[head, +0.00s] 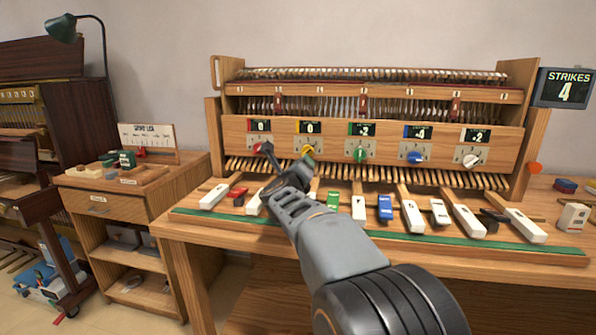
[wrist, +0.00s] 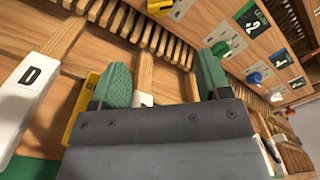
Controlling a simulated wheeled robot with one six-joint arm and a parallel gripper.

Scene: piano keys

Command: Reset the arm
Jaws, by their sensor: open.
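My gripper (head: 286,158) is in front of the lower part of the wooden piano-action rig (head: 285,131), near the red knob (head: 258,148) and the yellow knob (head: 307,151). My arm reaches up to it from the lower right of the head view. In the wrist view my gripper (wrist: 163,80) has its two green fingers spread apart. Nothing is held between them. A white key and part of a yellow key (wrist: 84,108) show behind the fingers. I cannot tell whether the fingers touch anything.
A row of coloured and white keys, including a blue key (head: 385,208), lies along the bench (head: 190,232). A green knob (head: 359,154), blue knob (head: 415,157) and white knob (head: 471,160) continue rightward. A strikes display (head: 565,88) reads 4. A side cabinet (head: 120,212) stands left.

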